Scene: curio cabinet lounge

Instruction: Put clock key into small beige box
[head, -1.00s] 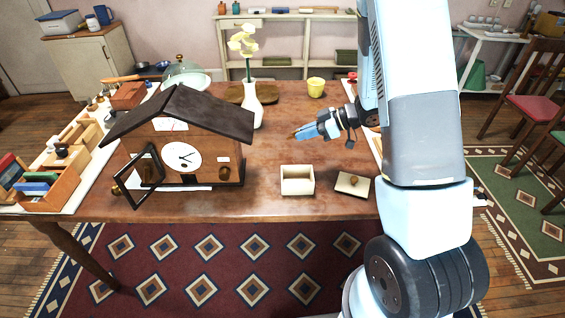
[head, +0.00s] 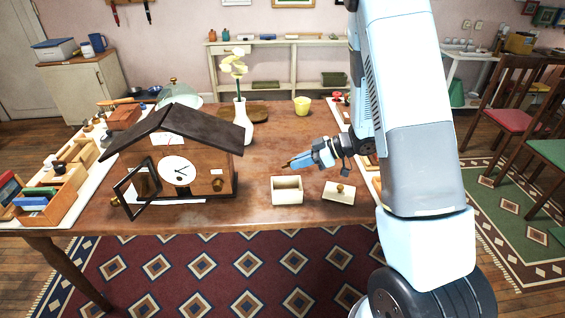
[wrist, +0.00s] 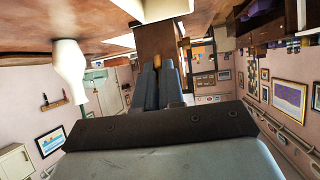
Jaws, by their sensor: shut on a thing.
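The small beige box (head: 287,191) stands open near the front edge of the wooden table. Its lid (head: 340,193), with a round knob, lies flat on the table to its right. My gripper (head: 296,163) is above and just behind the box, pointing left. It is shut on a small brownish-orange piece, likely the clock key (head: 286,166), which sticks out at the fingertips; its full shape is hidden. In the wrist view the piece (wrist: 157,63) shows between the two fingers.
A clock house (head: 180,160) with its glass door swung open stands left of the box. A white flower vase (head: 242,122) and a yellow cup (head: 302,106) are farther back. The wooden tabletop (head: 270,150) between the clock and my gripper is clear.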

